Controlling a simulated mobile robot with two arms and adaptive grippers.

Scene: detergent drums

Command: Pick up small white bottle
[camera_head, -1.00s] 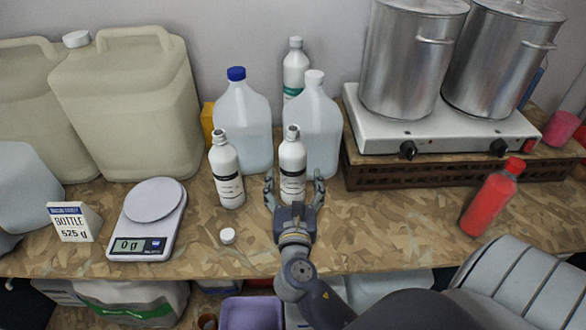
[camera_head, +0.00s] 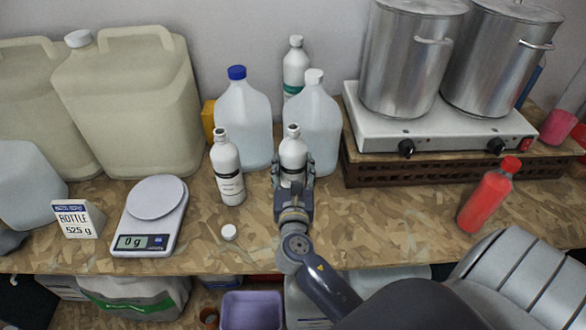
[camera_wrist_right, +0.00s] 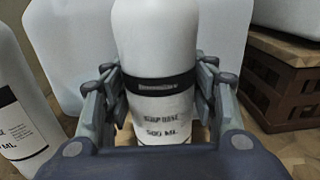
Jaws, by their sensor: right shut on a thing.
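The small white bottle (camera_head: 292,146) stands upright on the wooden bench, in front of a clear jug. My right gripper (camera_head: 292,170) is shut around its lower body, one finger on each side. In the right wrist view the white bottle (camera_wrist_right: 157,60) fills the middle, with a black band and "500 ML" on its label, and my right gripper (camera_wrist_right: 157,95) presses it from both sides. A second similar white bottle (camera_head: 227,168) stands just left, apart from the gripper. My left gripper is not in view.
A scale (camera_head: 152,212) reading 0 g and a "BOTTLE 525 g" card (camera_head: 78,219) stand left. Clear jugs (camera_head: 243,125) are behind. A hot plate (camera_head: 440,133) with steel pots and a red bottle (camera_head: 488,196) are right.

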